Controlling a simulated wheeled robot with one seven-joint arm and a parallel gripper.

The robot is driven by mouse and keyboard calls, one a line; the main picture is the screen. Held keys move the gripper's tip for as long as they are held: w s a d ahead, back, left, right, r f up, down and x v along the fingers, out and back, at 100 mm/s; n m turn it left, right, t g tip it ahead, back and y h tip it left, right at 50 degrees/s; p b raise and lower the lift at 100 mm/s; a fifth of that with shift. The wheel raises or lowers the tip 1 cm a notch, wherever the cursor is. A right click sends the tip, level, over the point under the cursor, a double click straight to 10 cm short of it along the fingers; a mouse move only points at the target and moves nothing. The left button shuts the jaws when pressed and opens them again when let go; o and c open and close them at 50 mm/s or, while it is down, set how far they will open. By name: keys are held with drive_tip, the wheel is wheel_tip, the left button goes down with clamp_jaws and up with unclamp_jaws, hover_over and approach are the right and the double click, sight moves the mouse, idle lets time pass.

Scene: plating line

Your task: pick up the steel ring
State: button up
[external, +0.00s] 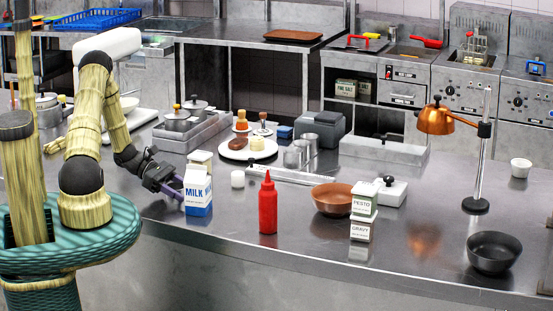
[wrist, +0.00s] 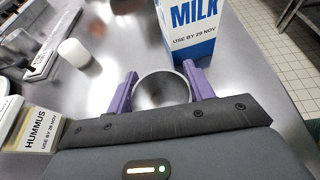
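The steel ring (wrist: 162,74) shows in the wrist view as a round metal rim with a grey inside. It sits between the two purple fingers of my gripper (wrist: 161,68), one at each side of the rim. I see no clear gap at either side, but cannot tell whether the fingers press on it. Its near part is hidden by the gripper body. In the external view my gripper (external: 176,194) is low over the counter, left of the milk carton (external: 198,190); I cannot make out the ring there.
The milk carton (wrist: 190,30) stands close beyond the right finger. A small white cylinder (wrist: 74,52) and a hummus container (wrist: 38,130) are to the left. A red bottle (external: 268,205) and a brown bowl (external: 332,199) stand farther right. The counter's front edge is near.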

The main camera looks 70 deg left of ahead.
drive_tip(key=shift+r, duration=0.1)
drive_tip(key=shift+c, duration=0.3)
wheel_tip(320, 180, up, 10)
drive_tip(key=b, duration=0.1)
